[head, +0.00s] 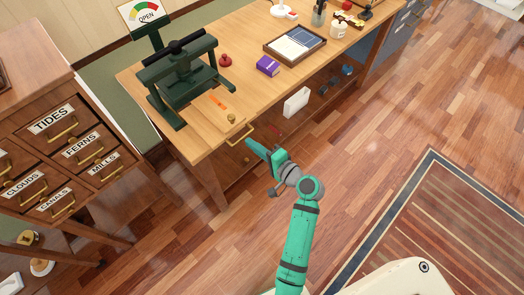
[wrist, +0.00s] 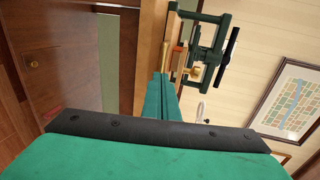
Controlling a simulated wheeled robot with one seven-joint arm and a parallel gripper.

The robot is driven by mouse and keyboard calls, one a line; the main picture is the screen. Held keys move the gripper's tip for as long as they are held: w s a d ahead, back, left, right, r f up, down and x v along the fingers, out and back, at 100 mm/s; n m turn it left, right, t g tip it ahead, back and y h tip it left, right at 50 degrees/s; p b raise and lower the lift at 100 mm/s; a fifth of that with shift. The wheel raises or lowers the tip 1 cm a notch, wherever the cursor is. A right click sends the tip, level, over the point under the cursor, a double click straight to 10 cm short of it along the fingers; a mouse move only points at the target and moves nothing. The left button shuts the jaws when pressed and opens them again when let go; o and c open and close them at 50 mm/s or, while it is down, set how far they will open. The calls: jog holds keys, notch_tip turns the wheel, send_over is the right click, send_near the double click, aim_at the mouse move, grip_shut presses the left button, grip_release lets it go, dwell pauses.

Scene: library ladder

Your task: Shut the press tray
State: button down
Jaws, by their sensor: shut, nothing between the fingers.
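A dark green press (head: 183,72) stands on the wooden table. A light wooden surface that looks like its tray (head: 205,118) extends toward the table's front; its exact outline blends with the tabletop. A brass bar handle (head: 240,133) shows at the front edge, and a small brass knob (head: 231,118) behind it. The gauge sign (head: 147,16) behind the press reads OPEN. My gripper (head: 250,144) is shut and empty, just in front of the brass handle; contact cannot be told. The wrist view shows the closed fingers (wrist: 161,82) pointing toward the press (wrist: 212,50).
A purple box (head: 268,65), a framed tray (head: 295,45) and a red object (head: 225,60) lie on the table. A white item (head: 296,102) is on the shelf below. A labelled drawer cabinet (head: 65,140) stands left. The floor (head: 380,130) right of my arm is clear.

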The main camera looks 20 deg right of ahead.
jog(key=shift+w+a+f, duration=0.1)
jog(key=shift+w+a, duration=0.15)
jog(key=shift+w, duration=0.4)
